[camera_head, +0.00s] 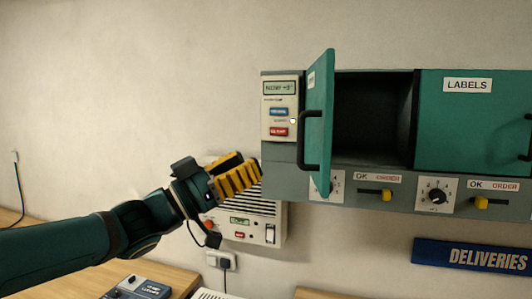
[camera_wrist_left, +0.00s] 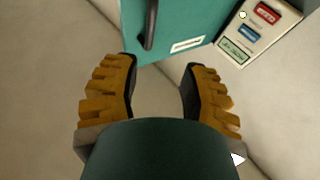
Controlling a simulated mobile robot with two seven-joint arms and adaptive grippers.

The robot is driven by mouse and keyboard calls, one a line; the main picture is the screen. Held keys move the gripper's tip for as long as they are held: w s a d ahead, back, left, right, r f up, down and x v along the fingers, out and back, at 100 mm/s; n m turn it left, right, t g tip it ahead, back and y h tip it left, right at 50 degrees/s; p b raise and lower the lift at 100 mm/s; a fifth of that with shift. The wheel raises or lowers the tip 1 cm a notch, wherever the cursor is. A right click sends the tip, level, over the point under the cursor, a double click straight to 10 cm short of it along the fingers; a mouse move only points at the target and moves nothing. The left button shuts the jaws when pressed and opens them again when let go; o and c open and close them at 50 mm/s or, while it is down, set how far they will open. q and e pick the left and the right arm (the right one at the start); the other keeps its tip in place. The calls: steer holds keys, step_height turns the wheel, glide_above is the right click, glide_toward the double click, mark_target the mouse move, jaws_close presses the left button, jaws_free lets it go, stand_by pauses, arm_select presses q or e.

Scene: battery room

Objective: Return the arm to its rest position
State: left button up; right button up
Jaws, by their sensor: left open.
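My left gripper (camera_head: 247,168) is in the middle of the head view, in front of the wall and just left of the wall cabinet. In the left wrist view the same gripper (camera_wrist_left: 160,85) shows two yellow-padded fingers spread apart with nothing between them. My left arm (camera_head: 80,248) reaches in from the lower left. The teal cabinet door (camera_head: 319,125) with a black handle stands open beyond the fingers, and it also shows at the top of the left wrist view (camera_wrist_left: 183,25). My right gripper is not in view.
The open compartment (camera_head: 375,120) looks dark and empty. A control panel (camera_head: 280,107) is on the cabinet's left. A white wall unit (camera_head: 265,222) is behind and below the gripper. A small device (camera_head: 138,289) is on the wooden counter. The wall area to the upper left is clear.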

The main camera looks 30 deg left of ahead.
arm_select(q)
steer(key=shift+v, duration=0.95)
